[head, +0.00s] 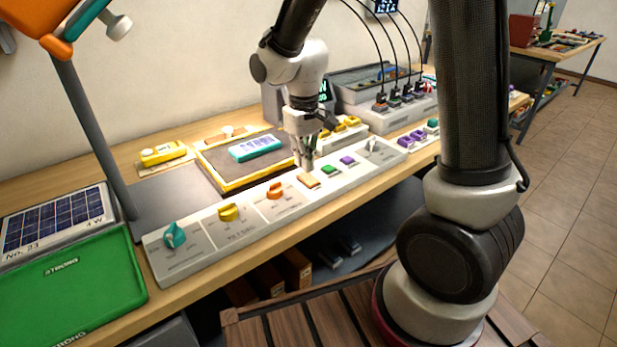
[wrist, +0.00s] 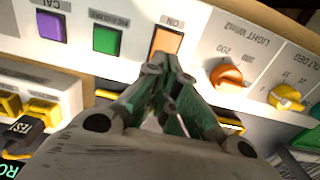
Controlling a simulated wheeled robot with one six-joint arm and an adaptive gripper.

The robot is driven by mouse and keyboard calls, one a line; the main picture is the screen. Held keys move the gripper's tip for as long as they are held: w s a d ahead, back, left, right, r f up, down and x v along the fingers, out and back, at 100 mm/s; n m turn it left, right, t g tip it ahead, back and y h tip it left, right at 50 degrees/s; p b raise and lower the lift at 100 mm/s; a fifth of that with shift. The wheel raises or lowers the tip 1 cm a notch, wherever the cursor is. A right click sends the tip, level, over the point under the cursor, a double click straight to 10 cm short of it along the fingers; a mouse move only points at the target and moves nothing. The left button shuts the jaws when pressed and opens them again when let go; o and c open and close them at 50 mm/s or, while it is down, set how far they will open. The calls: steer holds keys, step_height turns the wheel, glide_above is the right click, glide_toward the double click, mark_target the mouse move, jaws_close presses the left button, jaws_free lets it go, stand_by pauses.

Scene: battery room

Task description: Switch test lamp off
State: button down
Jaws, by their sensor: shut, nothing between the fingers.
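A long light-grey control panel (head: 330,189) lies along the front of the bench and bears a row of knobs and buttons. An orange button (head: 308,181) sits near its middle; in the wrist view the orange button (wrist: 168,41) has the label ON beside it. My gripper (head: 308,167) is shut and empty, with its fingertips at this button. In the wrist view my gripper (wrist: 166,66) covers the button's near edge. I cannot tell whether the tips touch it. An orange lamp-like head (head: 45,22) on a grey post stands at the upper left; its light state is unclear.
Green (head: 329,169) and purple (head: 347,160) buttons sit close beside the orange one. On its other side are an orange knob (head: 275,190), a yellow knob (head: 229,212) and a teal knob (head: 174,235). A yellow-edged tray with a teal meter (head: 254,149) lies behind the panel.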

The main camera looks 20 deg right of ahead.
mark_target(313, 181)
steer(key=shift+f, duration=1.15)
stand_by(0.9)
steer(key=shift+r, duration=3.55)
steer(key=s, duration=0.2)
steer(key=d, duration=0.1)
steer(key=shift+s+f+g, duration=0.35)
steer(key=shift+s+g, duration=0.05)
steer(key=s+d+r+m+t, duration=0.3)
steer(key=s+d+r+t, duration=0.2)
steer(key=s+d+r, duration=0.8)
steer(key=s+d, duration=0.1)
steer(key=s, duration=0.2)
steer(key=shift+m, duration=0.3)
